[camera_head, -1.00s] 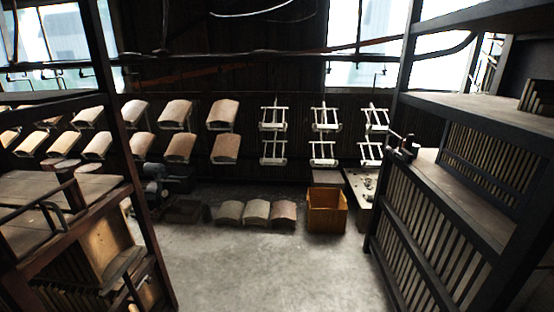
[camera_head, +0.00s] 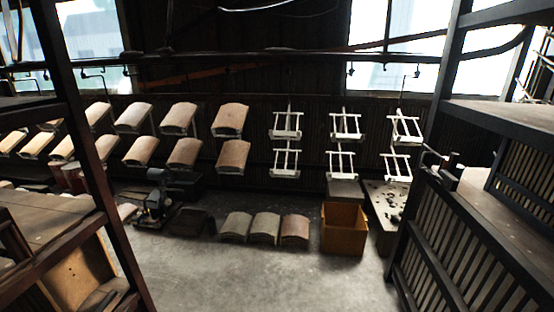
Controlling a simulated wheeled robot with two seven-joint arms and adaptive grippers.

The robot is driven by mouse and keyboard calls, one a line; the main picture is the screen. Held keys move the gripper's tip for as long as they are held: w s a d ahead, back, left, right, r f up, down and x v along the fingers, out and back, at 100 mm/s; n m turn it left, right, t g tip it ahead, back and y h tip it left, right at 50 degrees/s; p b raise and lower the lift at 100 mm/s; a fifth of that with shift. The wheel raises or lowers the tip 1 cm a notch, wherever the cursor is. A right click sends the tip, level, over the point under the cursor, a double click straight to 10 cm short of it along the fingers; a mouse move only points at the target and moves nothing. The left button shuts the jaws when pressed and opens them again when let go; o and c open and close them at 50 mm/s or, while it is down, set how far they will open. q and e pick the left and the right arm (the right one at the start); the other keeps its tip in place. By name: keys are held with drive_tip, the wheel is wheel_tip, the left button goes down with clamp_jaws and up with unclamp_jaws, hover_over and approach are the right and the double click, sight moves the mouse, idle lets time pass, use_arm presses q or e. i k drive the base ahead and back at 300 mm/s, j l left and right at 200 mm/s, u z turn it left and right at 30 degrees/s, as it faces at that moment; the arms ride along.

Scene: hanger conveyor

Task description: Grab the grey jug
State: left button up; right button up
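I cannot make out a grey jug anywhere in the head view. Neither of my grippers is in view. A small dark machine with grey-blue parts (camera_head: 157,200) stands on the floor left of centre, too dim to make out in detail.
Dark shelving stands close on the left (camera_head: 85,165) and right (camera_head: 465,235), with clear concrete floor (camera_head: 240,280) between. Ahead are an orange crate (camera_head: 344,238), several curved tiles (camera_head: 264,228) on the floor, a low table (camera_head: 385,235), and hanging racks (camera_head: 286,125), some bearing tiles.

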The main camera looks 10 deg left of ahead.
sight(210, 228)
drive_tip(key=i+u, duration=0.15)
drive_tip(key=i, duration=0.65)
drive_tip(key=i+l+u, duration=0.15)
drive_tip(key=i, duration=0.65)
drive_tip(key=i+j, duration=0.15)
drive_tip(key=i, duration=0.25)
drive_tip(key=i+j, duration=0.2)
drive_tip(key=i, duration=0.2)
drive_tip(key=i+j, duration=0.3)
drive_tip(key=j, duration=0.15)
drive_tip(key=i+j+z, duration=0.1)
drive_tip(key=i+j, duration=0.5)
drive_tip(key=j, duration=0.3)
drive_tip(key=l+z, duration=0.05)
